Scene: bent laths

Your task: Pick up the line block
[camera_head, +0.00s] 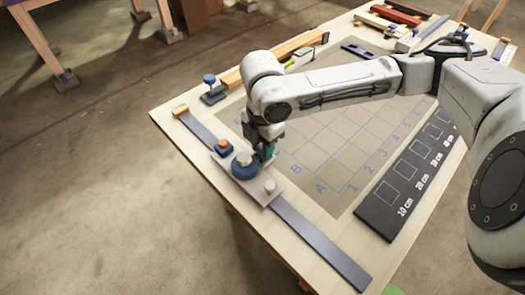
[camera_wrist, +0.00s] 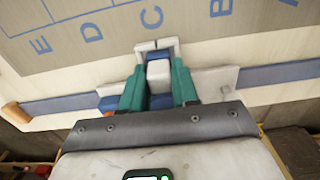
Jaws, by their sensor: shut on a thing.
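A small block with a pale face and blue parts (camera_wrist: 158,72), which looks like the line block, is between the green fingers of my gripper (camera_wrist: 158,85) in the wrist view. My gripper is shut on it. In the head view my gripper (camera_head: 266,150) points down at the board's near left edge, just behind a round blue knob (camera_head: 244,164) on a pale plate (camera_head: 262,187). The fingers and knob largely hide the block there. I cannot tell whether the block touches the plate.
The plate lies across a long blue-grey rail (camera_head: 318,242) along the board's edge. An orange-and-blue piece (camera_head: 224,147) sits on the rail close to the left of the knob. A clamp (camera_head: 211,88) stands behind. The lettered grid (camera_head: 330,140) is mostly clear; a dark strip (camera_head: 405,180) lies right.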

